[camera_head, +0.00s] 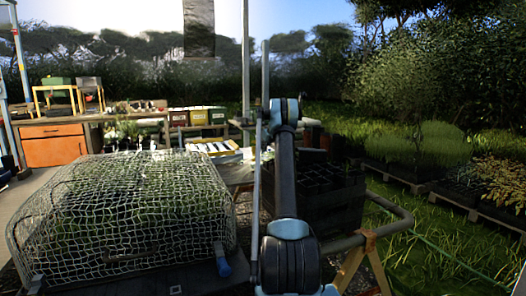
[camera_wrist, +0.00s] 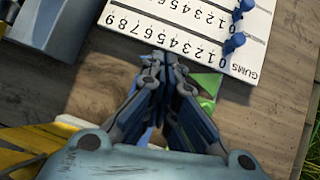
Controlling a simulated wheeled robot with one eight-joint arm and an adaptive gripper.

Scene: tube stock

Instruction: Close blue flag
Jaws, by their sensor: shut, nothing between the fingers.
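My gripper (camera_wrist: 165,64) is shut and empty in the wrist view, its fingertips beside the lower edge of a white number board (camera_wrist: 150,38). The board has rows of digits, the word GUMS, and blue pegs (camera_wrist: 232,43) at its right. A green triangular piece (camera_wrist: 207,84) shows just right of the fingers. A small blue patch shows between the fingers, mostly hidden by them; I cannot tell whether it is a flag. In the head view, a blue piece (camera_head: 223,268) sits at the front right corner of the netted cover (camera_head: 120,215). My arm hides my gripper there.
The wrist view shows a wooden top (camera_wrist: 270,105) and yellow striped material (camera_wrist: 35,145) at lower left. In the head view, a dark crate of pots (camera_head: 325,195) stands right of my arm. A bench with an orange drawer (camera_head: 55,146) is at the back left.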

